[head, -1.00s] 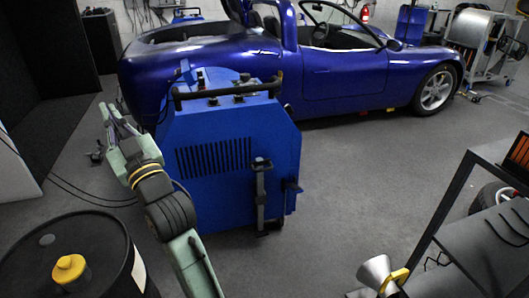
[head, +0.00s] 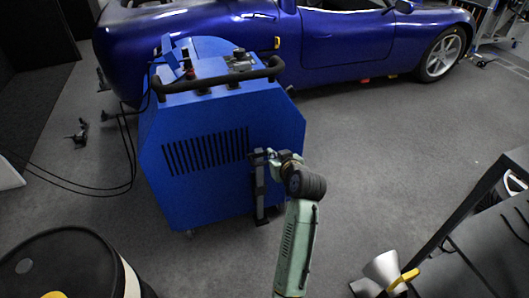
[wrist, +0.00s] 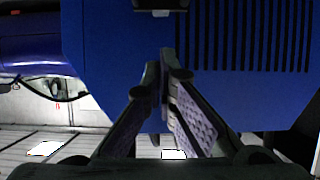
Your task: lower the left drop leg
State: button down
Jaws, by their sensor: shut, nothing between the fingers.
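The blue dynamometer (head: 215,150) stands in the middle of the head view. A black upright drop leg (head: 260,195) is mounted on its near face, right of the vent slots, with its foot end near the floor. My gripper (head: 272,156) is at the upper end of this leg, close to its right side; I cannot tell whether it touches. In the wrist view my gripper (wrist: 166,62) has its fingers together, with nothing between them, in front of the blue panel (wrist: 115,55). A dark bracket (wrist: 160,5) with a light edge shows at the top. My arm hides the panel's right part.
A blue car (head: 340,45) stands behind the machine. Black cables (head: 90,190) run over the floor on the left. A black drum (head: 70,265) is at bottom left, a dark cart (head: 480,230) and funnel (head: 385,268) at bottom right. Floor right of the machine is clear.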

jog(key=p+x, duration=0.1)
jog(key=x, duration=0.9)
jog(key=shift+r+p, duration=0.15)
jog(key=shift+p, duration=0.25)
jog(key=shift+s+d+f+p, duration=0.1)
jog(key=shift+s+f+p, duration=0.1)
jog(key=shift+f, duration=0.85)
jog(key=shift+s+f+p, duration=0.15)
jog(key=shift+s+f, duration=0.05)
jog(key=shift+f, duration=0.85)
notch_tip(320, 180, down, 9)
jog(key=b, duration=0.7)
jog(key=shift+b, duration=0.35)
